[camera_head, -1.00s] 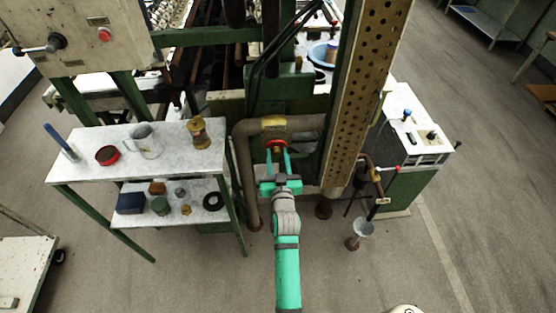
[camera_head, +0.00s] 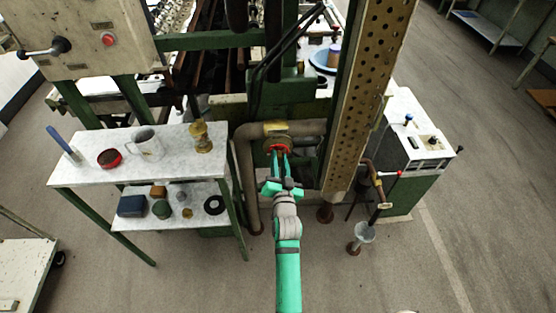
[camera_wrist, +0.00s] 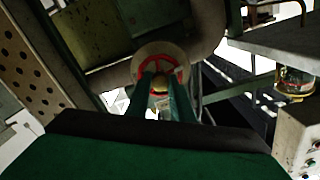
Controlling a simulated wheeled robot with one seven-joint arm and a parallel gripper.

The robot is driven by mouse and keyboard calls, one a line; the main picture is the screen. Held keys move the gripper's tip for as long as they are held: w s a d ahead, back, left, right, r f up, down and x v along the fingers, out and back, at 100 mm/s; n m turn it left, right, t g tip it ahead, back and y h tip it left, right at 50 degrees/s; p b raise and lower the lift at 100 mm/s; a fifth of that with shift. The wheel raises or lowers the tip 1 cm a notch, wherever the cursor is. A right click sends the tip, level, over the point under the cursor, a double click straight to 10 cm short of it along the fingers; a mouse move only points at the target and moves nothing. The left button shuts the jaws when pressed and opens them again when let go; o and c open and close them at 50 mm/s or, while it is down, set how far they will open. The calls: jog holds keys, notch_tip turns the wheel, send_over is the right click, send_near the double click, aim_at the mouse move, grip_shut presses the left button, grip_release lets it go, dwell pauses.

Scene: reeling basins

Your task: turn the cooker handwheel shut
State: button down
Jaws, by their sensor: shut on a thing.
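The cooker handwheel is a small red wheel (camera_head: 278,145) on the valve of the brown pipe, in the middle of the head view. In the wrist view the red handwheel (camera_wrist: 178,66) shows its rim and spokes, with a brass-coloured hub in front of the pale round valve body. My gripper (camera_head: 279,155) reaches up to the wheel from below in the head view. In the wrist view my gripper's two green fingers (camera_wrist: 161,88) are at the wheel, closed on it about the hub. The fingers hide the lower part of the wheel.
The brown pipe (camera_head: 246,185) bends beside the valve. A perforated metal column (camera_head: 365,95) stands close on the right. A marble-topped table (camera_head: 110,175) with a mug and small items is on the left.

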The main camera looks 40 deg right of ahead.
jog(key=m, duration=0.5)
jog(key=shift+s+m, duration=0.1)
jog(key=shift+m, duration=0.2)
jog(key=m, duration=0.6)
jog(key=shift+m, duration=0.3)
jog(key=m, duration=0.5)
jog(key=shift+m, duration=0.3)
jog(key=shift+w+a+m, duration=0.15)
jog(key=shift+w+m, duration=0.1)
jog(key=shift+m, duration=0.65)
jog(key=shift+f, duration=0.1)
